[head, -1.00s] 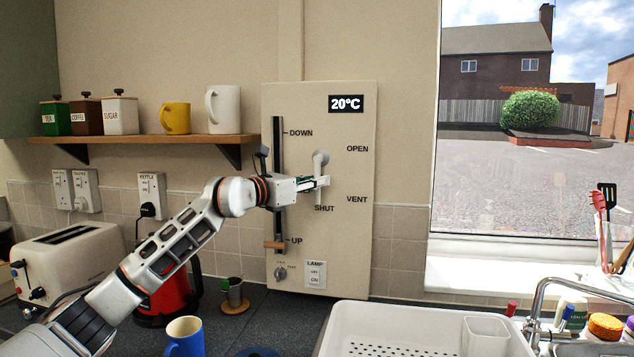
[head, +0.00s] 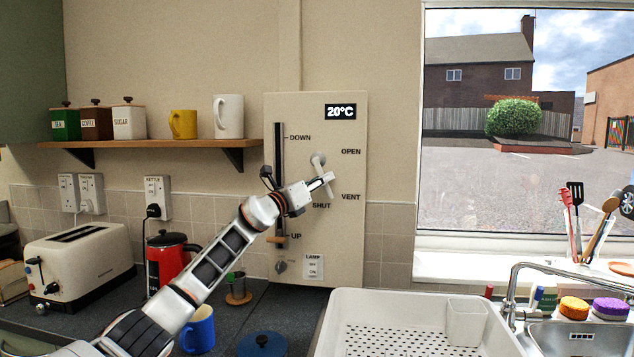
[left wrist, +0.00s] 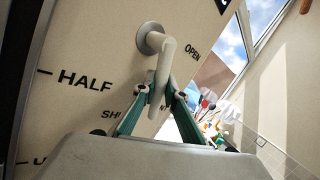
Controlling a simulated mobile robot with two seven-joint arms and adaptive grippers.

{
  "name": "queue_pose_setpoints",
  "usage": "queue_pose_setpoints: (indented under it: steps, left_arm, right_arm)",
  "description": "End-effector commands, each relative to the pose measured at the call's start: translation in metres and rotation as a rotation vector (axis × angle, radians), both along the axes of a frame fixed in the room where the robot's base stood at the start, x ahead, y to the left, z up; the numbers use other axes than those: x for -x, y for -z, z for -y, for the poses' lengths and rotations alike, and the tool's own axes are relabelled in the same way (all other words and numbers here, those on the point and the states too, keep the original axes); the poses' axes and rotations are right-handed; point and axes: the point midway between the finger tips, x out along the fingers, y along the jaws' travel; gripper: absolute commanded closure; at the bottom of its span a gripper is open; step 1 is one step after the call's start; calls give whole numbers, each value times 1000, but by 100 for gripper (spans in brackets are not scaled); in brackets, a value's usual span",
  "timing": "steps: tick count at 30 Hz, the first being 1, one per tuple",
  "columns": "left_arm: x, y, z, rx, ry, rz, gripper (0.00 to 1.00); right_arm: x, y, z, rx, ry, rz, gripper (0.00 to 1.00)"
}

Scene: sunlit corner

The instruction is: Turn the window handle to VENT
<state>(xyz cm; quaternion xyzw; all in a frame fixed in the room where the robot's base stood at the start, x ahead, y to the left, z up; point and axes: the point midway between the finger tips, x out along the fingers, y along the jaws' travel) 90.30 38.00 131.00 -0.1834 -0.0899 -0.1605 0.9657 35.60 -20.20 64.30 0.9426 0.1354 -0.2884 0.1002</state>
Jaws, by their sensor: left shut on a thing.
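The pale window handle (head: 317,161) is on a cream panel (head: 345,250) marked OPEN, VENT and SHUT. Its lever points down and slightly right, between the SHUT and VENT labels. It also shows in the left wrist view (left wrist: 162,65), running down from its round mount. My left gripper (head: 324,182) is shut on the lever near its lower end. In the left wrist view my two green-sided fingers (left wrist: 157,92) meet on either side of it. My right gripper is in neither view.
A vertical slider (head: 278,150) marked DOWN and UP is just left of the handle, partly behind my arm. A shelf with mugs (head: 228,117) is at upper left.

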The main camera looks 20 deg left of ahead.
Motion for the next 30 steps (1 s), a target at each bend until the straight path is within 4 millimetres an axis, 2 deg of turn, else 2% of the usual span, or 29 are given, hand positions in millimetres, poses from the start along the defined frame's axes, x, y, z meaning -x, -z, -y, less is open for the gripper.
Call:
queue_pose_setpoints:
  steps: [4, 13, 30]
  left_arm:
    - [-2, -4, 9, 118, 5, 29, 100]
    - [-3, -9, 15, 279, 4, 72, 100]
    - [-4, -13, 16, 341, 2, 93, 100]
  right_arm:
    - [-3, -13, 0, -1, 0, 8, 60]
    - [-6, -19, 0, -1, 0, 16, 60]
    - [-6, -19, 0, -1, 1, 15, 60]
